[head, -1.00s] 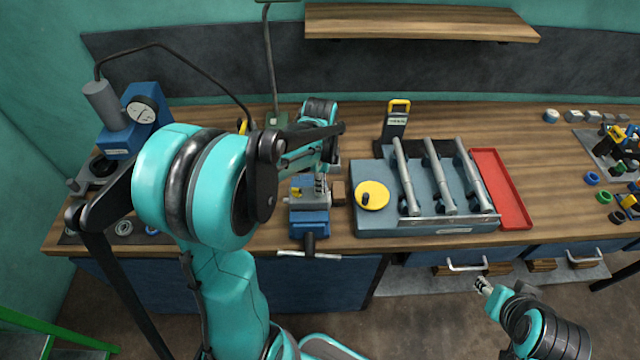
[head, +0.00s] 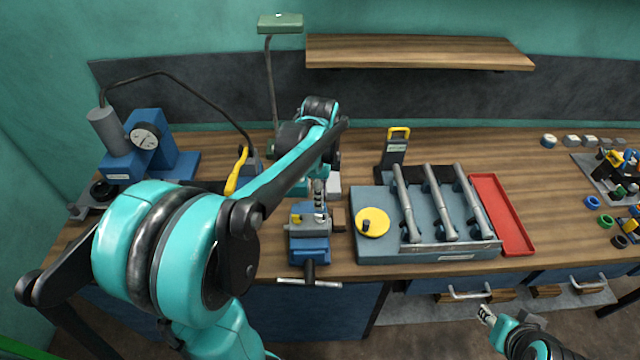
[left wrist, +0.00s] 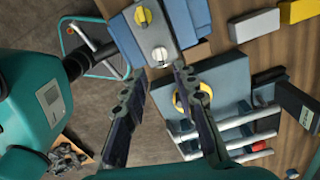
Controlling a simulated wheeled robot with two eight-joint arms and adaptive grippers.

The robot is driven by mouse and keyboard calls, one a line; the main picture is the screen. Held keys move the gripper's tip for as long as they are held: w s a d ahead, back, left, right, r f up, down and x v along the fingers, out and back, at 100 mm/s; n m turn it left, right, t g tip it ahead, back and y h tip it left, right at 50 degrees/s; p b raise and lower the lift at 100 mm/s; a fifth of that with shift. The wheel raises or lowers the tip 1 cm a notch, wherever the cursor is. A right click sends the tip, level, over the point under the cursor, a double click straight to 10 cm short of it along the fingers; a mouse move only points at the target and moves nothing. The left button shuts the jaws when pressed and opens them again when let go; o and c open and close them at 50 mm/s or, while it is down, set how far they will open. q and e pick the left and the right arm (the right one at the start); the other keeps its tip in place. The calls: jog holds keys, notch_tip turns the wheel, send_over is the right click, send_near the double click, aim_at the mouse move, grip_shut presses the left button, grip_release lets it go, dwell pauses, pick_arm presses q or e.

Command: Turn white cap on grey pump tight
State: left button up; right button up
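The grey pump (head: 304,228) is clamped in a blue vise (head: 310,250) at the bench's front edge. In the left wrist view the pump (left wrist: 178,45) is at the top, with a round white cap (left wrist: 160,55) facing the camera and a second, yellowish knob (left wrist: 143,16) above it. My left gripper (head: 320,203) points down over the right part of the pump. In the left wrist view its two fingers (left wrist: 160,73) are apart and empty, just below the white cap; contact cannot be judged. My right gripper (head: 486,315) is low at right, away from the bench; its opening is unclear.
Right of the vise stands a blue-grey fixture (head: 376,250) with a yellow disc (head: 372,222) and several grey bars. A red tray (head: 502,215) lies beside it. A blue press with a gauge (head: 145,137) stands at left. The vise handle (head: 310,281) sticks out forward.

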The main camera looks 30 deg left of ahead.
pick_arm(q)
notch_tip(320, 180, up, 5)
jog(key=shift+f, duration=0.1)
dwell(0.6)
jog(key=s+d+f+n+t+b, duration=0.7)
jog(key=s+d+f+n+b, duration=0.3)
jog(key=f+n, duration=0.3)
jog(key=shift+s+d+n, duration=0.3)
jog(key=shift+s+n, duration=0.1)
jog(key=shift+s, duration=0.2)
